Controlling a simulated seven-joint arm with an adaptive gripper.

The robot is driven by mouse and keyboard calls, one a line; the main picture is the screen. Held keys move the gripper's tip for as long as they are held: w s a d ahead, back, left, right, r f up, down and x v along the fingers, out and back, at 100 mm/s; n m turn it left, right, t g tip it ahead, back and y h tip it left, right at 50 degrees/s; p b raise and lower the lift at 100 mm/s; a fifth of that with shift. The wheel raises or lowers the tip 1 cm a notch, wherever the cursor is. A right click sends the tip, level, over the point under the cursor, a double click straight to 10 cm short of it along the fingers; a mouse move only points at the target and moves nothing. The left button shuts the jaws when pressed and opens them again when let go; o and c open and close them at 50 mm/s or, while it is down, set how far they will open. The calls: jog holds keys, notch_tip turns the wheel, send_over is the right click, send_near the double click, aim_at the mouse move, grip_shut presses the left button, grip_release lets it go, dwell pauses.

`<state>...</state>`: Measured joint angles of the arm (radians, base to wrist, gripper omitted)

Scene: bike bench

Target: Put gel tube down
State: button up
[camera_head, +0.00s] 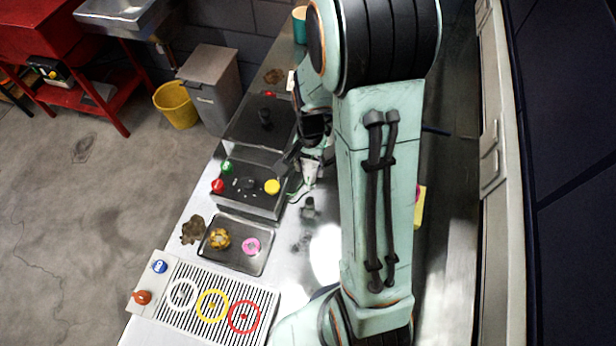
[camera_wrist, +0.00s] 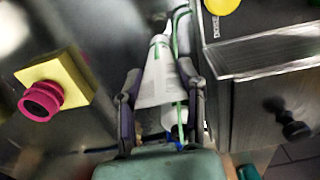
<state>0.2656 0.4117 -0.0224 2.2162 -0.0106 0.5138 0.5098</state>
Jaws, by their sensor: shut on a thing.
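The gel tube (camera_wrist: 160,75) is white with green lines. It lies between the two fingers of my gripper (camera_wrist: 158,88) in the wrist view, and my gripper is shut on it. In the head view a white and green bit of the tube (camera_head: 309,175) shows below my gripper (camera_head: 300,168), beside the dark control box. My arm hides part of the bench there. I cannot tell whether the tube touches the bench top (camera_head: 285,285).
A dark control box (camera_head: 240,187) with coloured buttons stands left of my gripper, with a clear cover (camera_wrist: 265,52) at its edge. A yellow block with a pink knob (camera_wrist: 45,95) is left in the wrist view. A tray (camera_head: 235,262) holds two rings.

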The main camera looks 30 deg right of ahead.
aim_at(309, 176)
jog(key=shift+f, duration=1.9)
jog(key=shift+f, duration=0.2)
jog(key=o, duration=1)
jog(key=shift+o, duration=0.2)
jog(key=shift+r, duration=0.1)
notch_tip(309, 176, up, 13)
jog(key=s+a+r+n, duration=0.4)
jog(key=s+a+n, duration=0.1)
jog(key=s, duration=0.3)
jog(key=shift+a+r+y, duration=0.3)
jog(key=shift+a, duration=0.55)
jog(key=s+a+n, duration=0.1)
jog(key=s, duration=0.1)
jog(key=s+a+n, duration=0.1)
jog(key=s+n, duration=0.1)
jog(key=s, duration=0.1)
jog(key=s+a+r+n, duration=0.1)
jog(key=s, duration=0.1)
jog(key=shift+s+n, duration=0.25)
jog(key=shift+n, duration=0.15)
jog(key=shift+c, duration=1.1)
jog(key=shift+s+a+f, duration=0.1)
jog(key=shift+s+a, duration=0.1)
jog(key=shift+s, duration=0.25)
jog(key=shift+c, duration=1.1)
